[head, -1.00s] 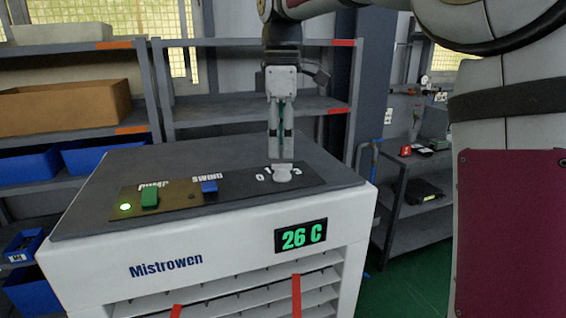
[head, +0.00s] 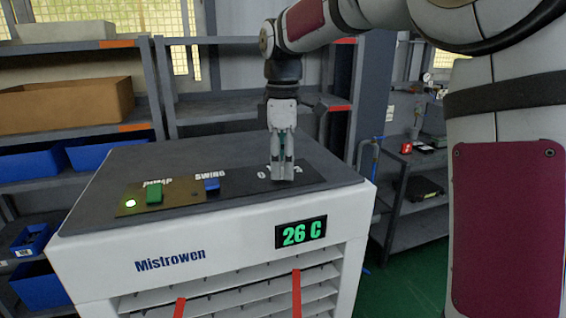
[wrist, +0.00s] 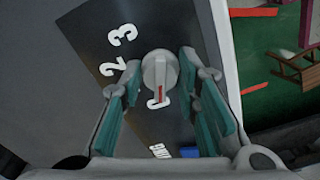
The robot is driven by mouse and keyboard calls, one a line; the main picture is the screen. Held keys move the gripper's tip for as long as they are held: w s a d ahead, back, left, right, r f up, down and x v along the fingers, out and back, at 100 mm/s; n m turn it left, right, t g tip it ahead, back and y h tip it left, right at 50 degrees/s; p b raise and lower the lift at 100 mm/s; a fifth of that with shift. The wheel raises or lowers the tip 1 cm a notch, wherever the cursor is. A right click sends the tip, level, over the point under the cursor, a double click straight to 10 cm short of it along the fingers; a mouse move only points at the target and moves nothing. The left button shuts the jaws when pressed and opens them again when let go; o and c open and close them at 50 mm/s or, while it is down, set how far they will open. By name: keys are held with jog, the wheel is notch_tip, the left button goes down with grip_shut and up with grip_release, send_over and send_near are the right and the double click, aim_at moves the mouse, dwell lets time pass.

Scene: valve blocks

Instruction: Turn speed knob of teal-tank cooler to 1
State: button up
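The white cooler (head: 205,262) marked Mistrowen stands in front of me; its tank colour does not show. Its round, pale speed knob (wrist: 160,72) sits on the dark panel at the top's right side. The knob's red mark points toward the 0 in the wrist view. The 2 and 3 show to its left; the 1 is mostly hidden by a finger. My gripper (head: 282,177) points down over the knob and hides it in the head view. In the wrist view my gripper (wrist: 161,66) is open, one teal-padded finger on each side of the knob. Contact cannot be told.
Shelves with blue bins (head: 30,164) stand behind; green floor lies right.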

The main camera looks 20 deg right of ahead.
jog(key=shift+m, duration=0.4)
jog(key=m, duration=0.3)
jog(key=shift+m+p, duration=0.3)
jog(key=shift+m, duration=0.1)
jog(key=m, duration=0.4)
jog(key=shift+m, duration=0.3)
jog(key=m, duration=0.4)
jog(key=shift+m+p, duration=0.35)
jog(key=shift+m, duration=1.85)
jog(key=o, duration=1.2)
